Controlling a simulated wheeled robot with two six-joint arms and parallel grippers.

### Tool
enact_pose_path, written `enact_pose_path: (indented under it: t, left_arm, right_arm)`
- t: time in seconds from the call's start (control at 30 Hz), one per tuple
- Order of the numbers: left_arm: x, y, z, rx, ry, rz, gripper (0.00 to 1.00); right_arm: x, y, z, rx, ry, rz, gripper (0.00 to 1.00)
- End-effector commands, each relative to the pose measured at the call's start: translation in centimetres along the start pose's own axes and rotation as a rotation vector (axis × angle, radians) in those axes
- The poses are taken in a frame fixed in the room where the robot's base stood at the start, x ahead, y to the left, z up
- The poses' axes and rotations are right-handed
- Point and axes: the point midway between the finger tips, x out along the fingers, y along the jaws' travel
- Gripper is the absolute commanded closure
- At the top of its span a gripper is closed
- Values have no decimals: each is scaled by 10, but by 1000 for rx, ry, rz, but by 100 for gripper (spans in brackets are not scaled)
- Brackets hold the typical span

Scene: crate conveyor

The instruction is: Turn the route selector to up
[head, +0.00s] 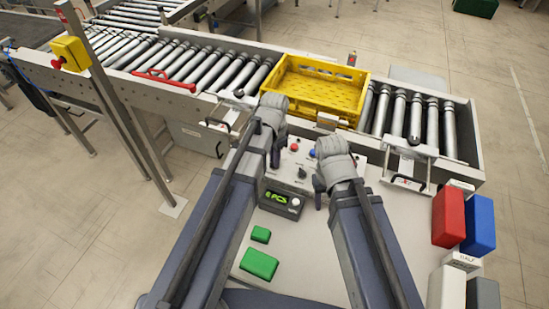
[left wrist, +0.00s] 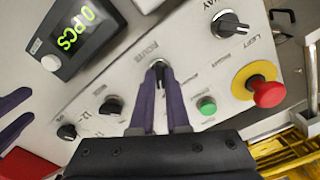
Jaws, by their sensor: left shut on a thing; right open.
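The route selector (left wrist: 159,66) is a dark knob on the pale control panel (left wrist: 190,60), under a printed label reading ROUTE. In the left wrist view my left gripper (left wrist: 161,86) has its two purple fingers on either side of the knob and is shut on it. The fingers partly cover the knob, and I cannot tell its setting clearly. In the head view my left gripper (head: 275,150) is over the left part of the panel, with the selector hidden. My right gripper (head: 318,188) is open, low over the panel's right side.
Beside the selector are another knob (left wrist: 230,23), a green button (left wrist: 207,105), a red emergency button (left wrist: 268,93) and a counter display (left wrist: 80,32). A yellow crate (head: 318,88) sits on the roller conveyor behind. Red (head: 449,217) and blue (head: 480,224) blocks stand at right.

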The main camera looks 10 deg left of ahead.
Motion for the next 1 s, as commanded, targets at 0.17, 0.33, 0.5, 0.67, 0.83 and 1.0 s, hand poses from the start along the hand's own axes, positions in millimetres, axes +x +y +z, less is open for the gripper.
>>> enact_pose_path:
  t: [0.17, 0.33, 0.5, 0.67, 0.83, 1.0]
  left_arm:
    - [0, 0, 0, 103, 0, 0, 100]
    - [0, 0, 0, 170, 0, 0, 100]
    - [0, 0, 0, 207, 0, 0, 100]
    - [0, 0, 0, 220, 0, 0, 100]
    - [0, 0, 0, 221, 0, 1, 100]
    - [0, 0, 0, 221, -1, 0, 100]
  right_arm:
    - [0, 0, 0, 0, 0, 0, 50]
    - [0, 0, 0, 0, 0, 0, 50]
    - [0, 0, 0, 0, 0, 0, 50]
    - [0, 0, 0, 0, 0, 0, 50]
    - [0, 0, 0, 0, 0, 0, 50]
    - [0, 0, 0, 0, 0, 0, 50]
